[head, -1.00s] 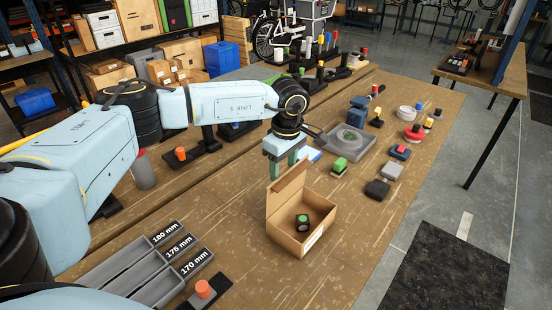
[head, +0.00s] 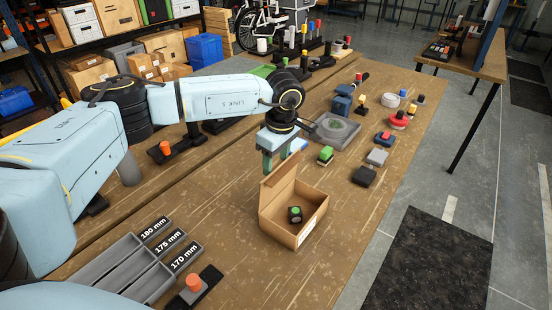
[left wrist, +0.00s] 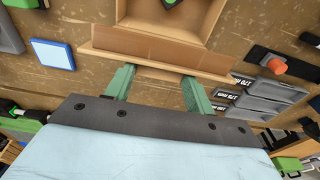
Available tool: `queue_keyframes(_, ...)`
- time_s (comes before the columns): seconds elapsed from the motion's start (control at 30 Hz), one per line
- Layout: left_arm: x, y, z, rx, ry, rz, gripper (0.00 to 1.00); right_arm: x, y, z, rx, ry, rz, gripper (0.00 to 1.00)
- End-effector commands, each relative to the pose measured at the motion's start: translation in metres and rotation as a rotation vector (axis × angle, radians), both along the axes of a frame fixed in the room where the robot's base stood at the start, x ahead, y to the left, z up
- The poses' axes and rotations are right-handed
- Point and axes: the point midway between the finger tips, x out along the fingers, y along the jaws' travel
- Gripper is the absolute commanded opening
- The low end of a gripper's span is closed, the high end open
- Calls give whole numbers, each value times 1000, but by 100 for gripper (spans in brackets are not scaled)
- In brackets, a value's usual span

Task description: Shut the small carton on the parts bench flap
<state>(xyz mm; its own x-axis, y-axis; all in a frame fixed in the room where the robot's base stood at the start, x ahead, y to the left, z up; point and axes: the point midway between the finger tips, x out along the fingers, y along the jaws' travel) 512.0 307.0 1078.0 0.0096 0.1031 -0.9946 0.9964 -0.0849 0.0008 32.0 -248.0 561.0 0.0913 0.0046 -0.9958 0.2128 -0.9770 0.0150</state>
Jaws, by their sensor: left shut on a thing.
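The small carton (head: 277,229) stands open on the wooden parts bench. Its flap (head: 278,186) is raised along the back left side. A small black part with a green top (head: 295,214) lies inside. My left gripper (head: 275,163) is at the flap's outer side, with its green fingers pointing down. In the left wrist view the fingers (left wrist: 158,84) meet the edge of the flap (left wrist: 150,46), shut on it, though the exact contact is hard to see. The carton's inside (left wrist: 175,14) shows beyond the flap. My right gripper is not in view.
A grey tray (head: 318,137), a green-topped block (head: 325,155) and dark blocks (head: 364,176) lie behind and right of the carton. Labelled grey bins (head: 130,262) and an orange-topped part (head: 193,286) are at front left. Bare bench lies in front of the carton.

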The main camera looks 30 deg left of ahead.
Motion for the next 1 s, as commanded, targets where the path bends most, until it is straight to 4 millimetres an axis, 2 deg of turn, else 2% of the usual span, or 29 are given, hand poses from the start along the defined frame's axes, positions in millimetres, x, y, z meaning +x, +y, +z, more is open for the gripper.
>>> queue_keyframes(0.97, -1, -1, -1, -2, 3, -2, 13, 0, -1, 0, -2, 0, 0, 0)
queue_keyframes(1.0, -1, -1, -1, -3, 3, -2, 58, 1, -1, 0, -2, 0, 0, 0)
